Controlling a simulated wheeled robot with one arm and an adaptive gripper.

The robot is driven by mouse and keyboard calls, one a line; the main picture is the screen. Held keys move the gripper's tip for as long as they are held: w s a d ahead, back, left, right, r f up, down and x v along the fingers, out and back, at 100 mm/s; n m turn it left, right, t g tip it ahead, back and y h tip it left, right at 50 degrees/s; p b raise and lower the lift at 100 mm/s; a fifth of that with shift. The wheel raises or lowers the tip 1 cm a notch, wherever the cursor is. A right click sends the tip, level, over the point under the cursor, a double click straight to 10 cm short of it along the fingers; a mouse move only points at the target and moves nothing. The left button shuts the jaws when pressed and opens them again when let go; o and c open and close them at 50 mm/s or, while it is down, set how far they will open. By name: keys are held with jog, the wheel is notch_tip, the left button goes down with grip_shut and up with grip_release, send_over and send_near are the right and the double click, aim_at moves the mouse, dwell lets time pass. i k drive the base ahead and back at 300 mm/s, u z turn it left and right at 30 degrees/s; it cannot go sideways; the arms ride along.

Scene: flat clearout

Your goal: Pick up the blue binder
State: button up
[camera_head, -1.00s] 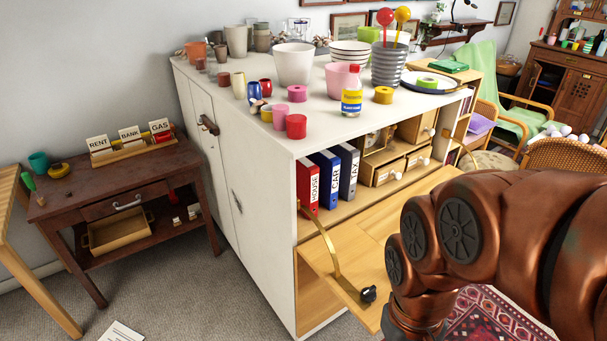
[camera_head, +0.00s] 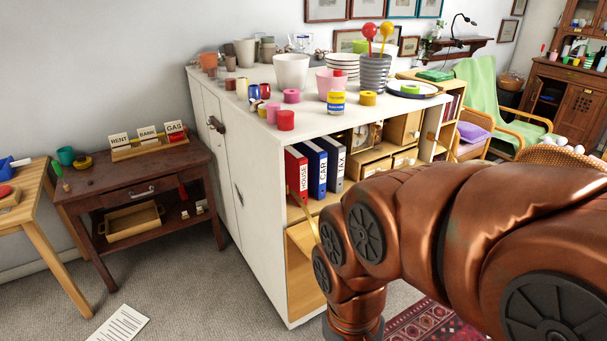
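The blue binder (camera_head: 316,171), labelled CAR, stands upright on the open shelf of the white cabinet (camera_head: 256,190). It is between a red binder (camera_head: 297,173) labelled HOUSE on its left and a grey binder (camera_head: 334,163) labelled TAX on its right. My copper-coloured arm crosses the right and lower middle of the view, in front of the cabinet. It covers part of the shelf and most of the fold-down door. My gripper is out of view, so its state and its distance from the binder do not show.
The fold-down door's brass stay (camera_head: 308,212) stands in front of the binders. A dark side table (camera_head: 140,188) is at left. Paper (camera_head: 119,324) lies on the carpet, which is otherwise clear there.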

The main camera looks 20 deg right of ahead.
aim_at(317, 157)
jog(key=u, duration=0.35)
jog(key=i, duration=0.95)
